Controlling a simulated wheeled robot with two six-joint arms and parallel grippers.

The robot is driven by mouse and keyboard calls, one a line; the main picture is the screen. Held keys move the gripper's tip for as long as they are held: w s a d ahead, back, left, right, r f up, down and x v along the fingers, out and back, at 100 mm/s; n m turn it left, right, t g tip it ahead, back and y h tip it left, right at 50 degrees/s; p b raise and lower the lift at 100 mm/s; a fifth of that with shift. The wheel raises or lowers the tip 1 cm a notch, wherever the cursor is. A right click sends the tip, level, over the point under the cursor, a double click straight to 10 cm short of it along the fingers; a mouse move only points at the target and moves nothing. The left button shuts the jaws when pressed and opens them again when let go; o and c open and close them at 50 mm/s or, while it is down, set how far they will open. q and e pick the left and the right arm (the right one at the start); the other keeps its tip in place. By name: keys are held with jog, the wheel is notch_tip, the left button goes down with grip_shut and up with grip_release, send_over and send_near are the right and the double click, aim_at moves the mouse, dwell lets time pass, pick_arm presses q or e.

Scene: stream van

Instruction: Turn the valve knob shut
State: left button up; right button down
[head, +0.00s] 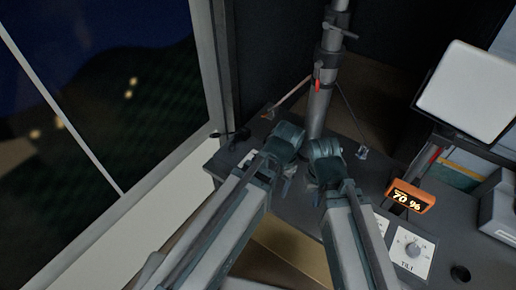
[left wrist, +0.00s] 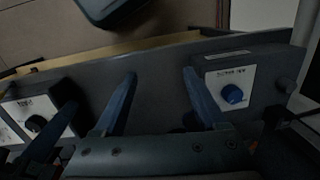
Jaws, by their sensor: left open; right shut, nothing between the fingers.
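A blue round knob (left wrist: 233,95) sits on a white plate with small, unreadable lettering in the left wrist view; I take it for the valve knob. My left gripper (left wrist: 160,76) is open, and its right finger is close to the left edge of that plate. Nothing is between its fingers. In the head view my left gripper (head: 286,178) is over the desk and partly covers a white plate (head: 248,159); no knob shows there. My right gripper (head: 328,174) is shut and empty, beside the left one.
A mast pole (head: 319,105) with a red lever and spread legs stands behind the grippers. To the right are an orange display reading 70 % (head: 411,196), a TILT knob (head: 413,248) and a pale screen (head: 468,92). A window is at left.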

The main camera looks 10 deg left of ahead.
pick_arm(q)
jog(key=w+a+r+m+h+p, duration=0.1)
jog(key=w+a+r+m+p, duration=0.5)
jog(key=w+a+r+p, duration=0.5)
pick_arm(e)
notch_tip(320, 180, up, 9)
jog(key=b, duration=0.4)
pick_arm(q)
jog(key=f+b, duration=0.4)
jog(key=f, duration=0.1)
jog(key=w+d+f+b, duration=0.1)
jog(key=f+b, duration=0.8)
jog(key=f, duration=0.1)
jog(key=shift+w+d+f, duration=0.2)
jog(key=shift+w+f, duration=0.05)
jog(key=shift+f, duration=0.15)
pick_arm(e)
notch_tip(320, 180, down, 14)
jog(key=shift+r, duration=0.2)
pick_arm(q)
grip_shut()
